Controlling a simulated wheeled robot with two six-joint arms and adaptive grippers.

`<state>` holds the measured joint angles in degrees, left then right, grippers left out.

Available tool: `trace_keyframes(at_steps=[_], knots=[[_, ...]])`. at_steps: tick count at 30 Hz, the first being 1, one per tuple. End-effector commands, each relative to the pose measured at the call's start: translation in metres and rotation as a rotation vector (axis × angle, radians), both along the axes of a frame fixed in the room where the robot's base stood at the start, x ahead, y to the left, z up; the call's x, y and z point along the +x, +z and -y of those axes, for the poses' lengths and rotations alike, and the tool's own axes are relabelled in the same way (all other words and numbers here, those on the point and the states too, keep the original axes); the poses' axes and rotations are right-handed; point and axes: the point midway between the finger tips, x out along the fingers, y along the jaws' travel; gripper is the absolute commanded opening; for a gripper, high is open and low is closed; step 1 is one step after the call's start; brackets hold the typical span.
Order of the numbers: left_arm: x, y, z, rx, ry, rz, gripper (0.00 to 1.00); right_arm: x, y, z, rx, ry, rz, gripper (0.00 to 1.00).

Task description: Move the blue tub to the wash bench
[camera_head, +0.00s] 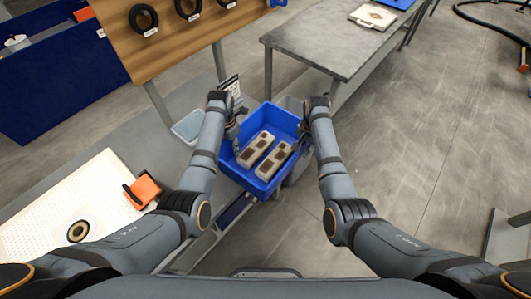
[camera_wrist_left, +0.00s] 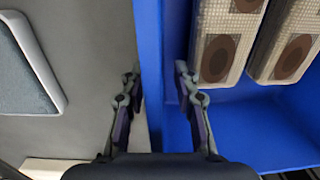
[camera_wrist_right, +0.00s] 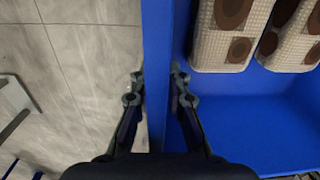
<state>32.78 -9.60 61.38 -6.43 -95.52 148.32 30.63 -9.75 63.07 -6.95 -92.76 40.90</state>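The blue tub (camera_head: 237,172) is an open box holding two light grey bricks with brown patches, (camera_head: 257,149) and (camera_head: 273,160). It sits between my arms at the near end of the grey counter. In the head view both fingertip pairs are small and partly hidden. I cannot tell whether the tub rests on something. A grey bench (camera_head: 325,45) stands beyond it; I cannot confirm that it is the wash bench.
A pale tray (camera_head: 188,127) lies on the counter left of the tub. A white perforated board (camera_head: 60,205) with an orange tool (camera_head: 143,189) is at the left. A wooden panel (camera_head: 185,40) with black rings stands behind. Open floor (camera_head: 420,130) is at the right.

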Motion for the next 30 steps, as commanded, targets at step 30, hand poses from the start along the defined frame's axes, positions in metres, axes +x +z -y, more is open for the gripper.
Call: trace_keyframes(at_steps=[30], knots=[[0.0,-0.0046,-0.0002,0.001,0.0,0.001,0.0,0.0,-0.0052,-0.0001,0.0,-0.001,0.0,0.0]])
